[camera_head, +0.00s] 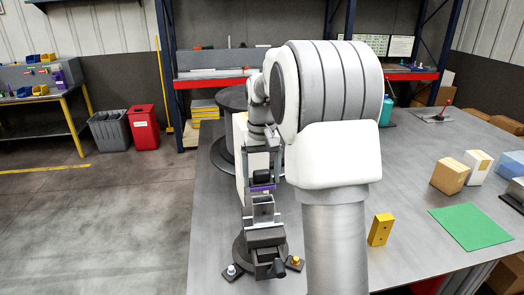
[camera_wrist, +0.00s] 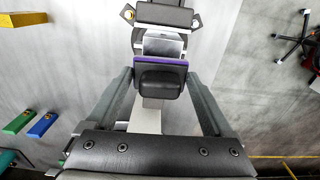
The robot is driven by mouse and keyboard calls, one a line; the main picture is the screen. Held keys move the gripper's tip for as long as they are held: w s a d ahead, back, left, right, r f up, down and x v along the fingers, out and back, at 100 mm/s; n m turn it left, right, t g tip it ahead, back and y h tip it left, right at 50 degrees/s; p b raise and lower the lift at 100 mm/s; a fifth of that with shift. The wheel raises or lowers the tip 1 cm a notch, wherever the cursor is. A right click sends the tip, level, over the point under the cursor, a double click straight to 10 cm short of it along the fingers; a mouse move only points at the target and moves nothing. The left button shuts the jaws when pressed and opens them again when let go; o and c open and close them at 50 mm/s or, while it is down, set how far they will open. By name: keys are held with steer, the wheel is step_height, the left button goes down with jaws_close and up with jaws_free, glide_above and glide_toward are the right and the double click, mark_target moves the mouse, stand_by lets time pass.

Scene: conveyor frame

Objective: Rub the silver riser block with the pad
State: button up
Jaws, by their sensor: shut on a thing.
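My gripper (camera_head: 262,178) is shut on the pad, a dark block with a purple edge (camera_head: 263,188). In the wrist view the pad (camera_wrist: 161,80) sits between the two fingers of my gripper (camera_wrist: 160,86). The silver riser block (camera_head: 263,212) is at the dark vise-like fixture (camera_head: 265,238) near the table's left edge. The wrist view shows its bright top (camera_wrist: 163,47) just beyond the purple edge. The pad is very close to the block; I cannot tell whether they touch. Part of the block is hidden by the pad.
A yellow block (camera_head: 380,229) stands right of the fixture, with a green mat (camera_head: 472,225) and a cardboard box (camera_head: 450,175) farther right. The wrist view shows a green block (camera_wrist: 20,122) and a blue block (camera_wrist: 43,125) at left. The floor beyond the table's left edge is open.

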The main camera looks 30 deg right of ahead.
steer(key=shift+s+a+r, duration=0.1)
steer(key=shift+s+r, duration=0.15)
steer(key=shift+r, duration=0.45)
steer(key=shift+w+r+p, duration=0.15)
steer(key=shift+r+p, duration=0.5)
steer(key=shift+p, duration=0.2)
steer(key=shift+r+p, duration=1.1)
steer(key=shift+r, duration=0.4)
